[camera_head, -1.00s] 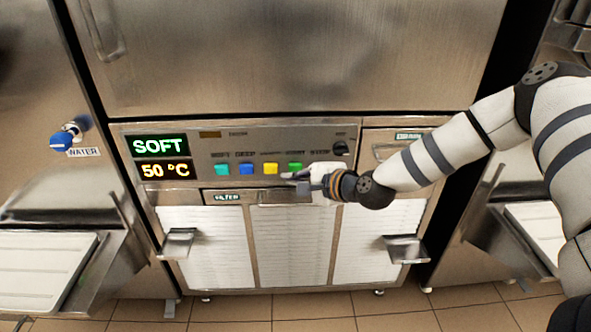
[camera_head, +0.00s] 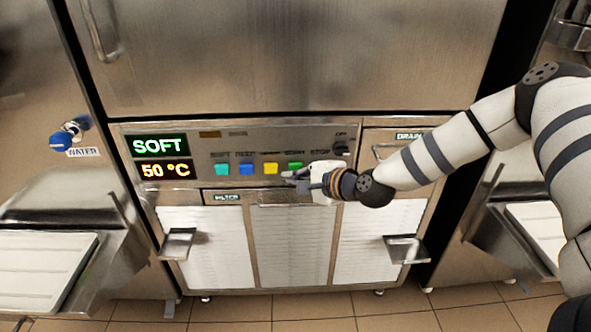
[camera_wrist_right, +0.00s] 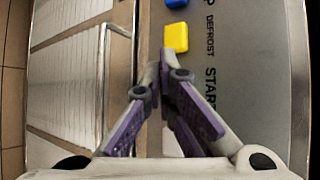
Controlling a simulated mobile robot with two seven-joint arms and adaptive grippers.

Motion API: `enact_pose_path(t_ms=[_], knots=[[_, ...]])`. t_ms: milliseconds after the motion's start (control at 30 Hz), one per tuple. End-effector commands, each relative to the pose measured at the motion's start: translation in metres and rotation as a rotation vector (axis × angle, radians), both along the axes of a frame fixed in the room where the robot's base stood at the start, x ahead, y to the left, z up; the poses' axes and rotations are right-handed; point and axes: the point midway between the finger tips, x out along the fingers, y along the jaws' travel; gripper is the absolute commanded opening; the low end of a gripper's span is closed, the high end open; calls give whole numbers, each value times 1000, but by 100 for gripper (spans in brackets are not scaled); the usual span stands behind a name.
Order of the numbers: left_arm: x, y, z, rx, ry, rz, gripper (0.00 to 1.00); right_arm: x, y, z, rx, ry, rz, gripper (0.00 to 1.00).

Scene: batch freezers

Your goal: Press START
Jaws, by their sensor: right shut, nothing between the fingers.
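The batch freezer's control panel (camera_head: 215,145) carries a row of buttons. A teal button (camera_head: 222,169), a blue button (camera_head: 246,168), a yellow button (camera_head: 270,168) and the green button (camera_head: 295,167) under the START label show in the head view. My right gripper (camera_head: 289,177) is shut and empty, its fingertips just below the green button; I cannot tell if they touch it. In the right wrist view, the shut fingers (camera_wrist_right: 163,65) point along the panel near the yellow button (camera_wrist_right: 176,38), beside the START label (camera_wrist_right: 210,90). The green button is hidden there. My left gripper is not in view.
A display (camera_head: 160,146) reads SOFT, and one below (camera_head: 165,170) reads 50 °C. A dark knob (camera_head: 340,148) sits at the panel's right. A filter drawer front (camera_head: 227,197) and white vent grilles (camera_head: 290,245) lie below. A blue water tap (camera_head: 63,138) is at the left.

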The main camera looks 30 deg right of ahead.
Motion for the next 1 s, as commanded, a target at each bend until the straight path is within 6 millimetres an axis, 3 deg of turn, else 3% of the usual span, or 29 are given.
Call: enact_pose_path(t_ms=[1000], knots=[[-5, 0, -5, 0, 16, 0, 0, 10, -6, -1, 0, 0, -1, 0]])
